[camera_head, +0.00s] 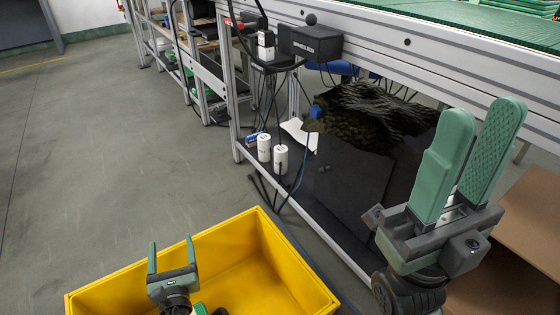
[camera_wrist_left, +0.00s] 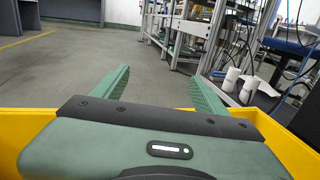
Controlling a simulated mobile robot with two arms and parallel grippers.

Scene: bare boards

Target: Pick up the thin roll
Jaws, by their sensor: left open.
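Two white rolls stand upright side by side on the dark lower shelf of the workbench, a left roll (camera_head: 264,147) and a right roll (camera_head: 281,159). I cannot tell which is the thin one. Both also show at the right of the left wrist view, the left roll (camera_wrist_left: 231,79) and the right roll (camera_wrist_left: 247,90). My left gripper (camera_head: 171,249) is open and empty over the yellow bin, well apart from the rolls; its fingers also show in the left wrist view (camera_wrist_left: 158,80). My right gripper (camera_head: 482,120) is large at the right, its fingers apart with nothing between.
The yellow bin (camera_head: 250,220) stands in front of the bench. A crumpled dark sheet (camera_head: 370,110) hangs under the bench top, right of the rolls. Cables and a blue tube hang near the rolls. A metal bench leg (camera_head: 231,90) stands left of them. Floor at left is clear.

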